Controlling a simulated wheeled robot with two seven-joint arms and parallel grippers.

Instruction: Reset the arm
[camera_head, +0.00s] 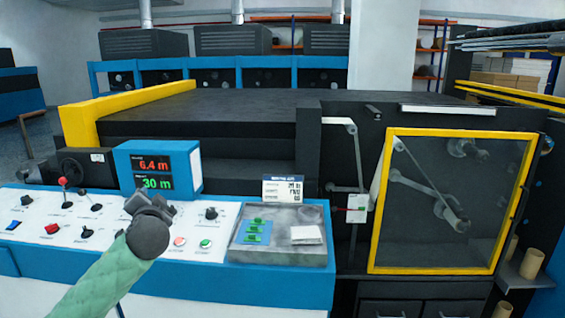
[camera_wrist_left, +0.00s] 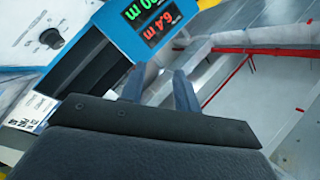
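My left arm comes in from the bottom left of the head view in a green sleeve, with a dark wrist. My left gripper (camera_head: 150,203) is over the white control panel (camera_head: 110,255), in front of the lower part of the blue display box (camera_head: 124,160). In the left wrist view its two fingers (camera_wrist_left: 159,88) stand apart with nothing held between them. The display box (camera_wrist_left: 115,35) is just beyond them there, reading 6.4 m and 30 m. My right gripper is in neither view.
The panel carries knobs, a red-topped lever (camera_head: 63,183) and several buttons. A grey tray (camera_head: 275,257) with green items and a white block is at its right end. A yellow-framed glass door (camera_head: 452,270) stands further right. The air above the panel's right half is clear.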

